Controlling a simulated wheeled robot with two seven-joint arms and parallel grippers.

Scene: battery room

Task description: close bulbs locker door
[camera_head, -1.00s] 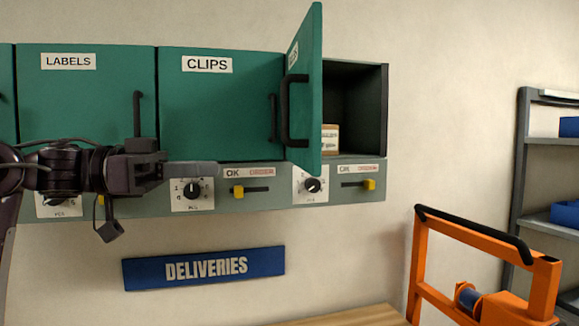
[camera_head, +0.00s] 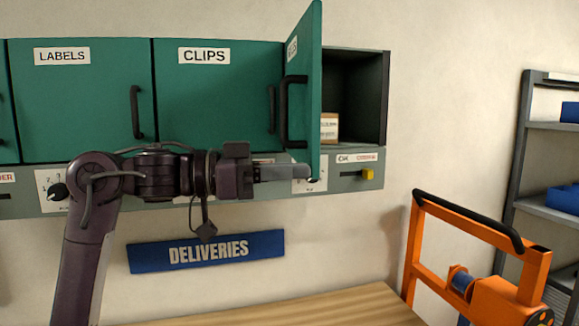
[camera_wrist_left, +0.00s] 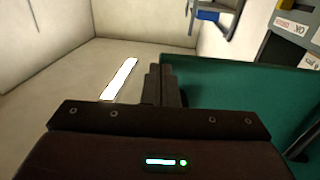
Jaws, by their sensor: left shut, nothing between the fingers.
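The bulbs locker door (camera_head: 305,100) is a green panel with a black handle (camera_head: 291,110). It stands open, swung out from its locker and seen nearly edge-on; only the end of its label shows. The locker's dark inside (camera_head: 352,95) is exposed, with a small box (camera_head: 329,127) in it. My left gripper (camera_head: 308,172) is shut and empty, its fingers pointing right at the door's lower edge. In the left wrist view the shut fingers (camera_wrist_left: 165,85) lie beside a green panel (camera_wrist_left: 245,105). I cannot tell whether they touch it. My right gripper is out of view.
The closed clips locker (camera_head: 215,105) and labels locker (camera_head: 75,105) are to the left. A control strip with knobs and a yellow slider (camera_head: 367,174) runs below. A wooden top (camera_head: 290,308) lies lower, with an orange frame (camera_head: 418,240) and grey shelf (camera_head: 530,150) at right.

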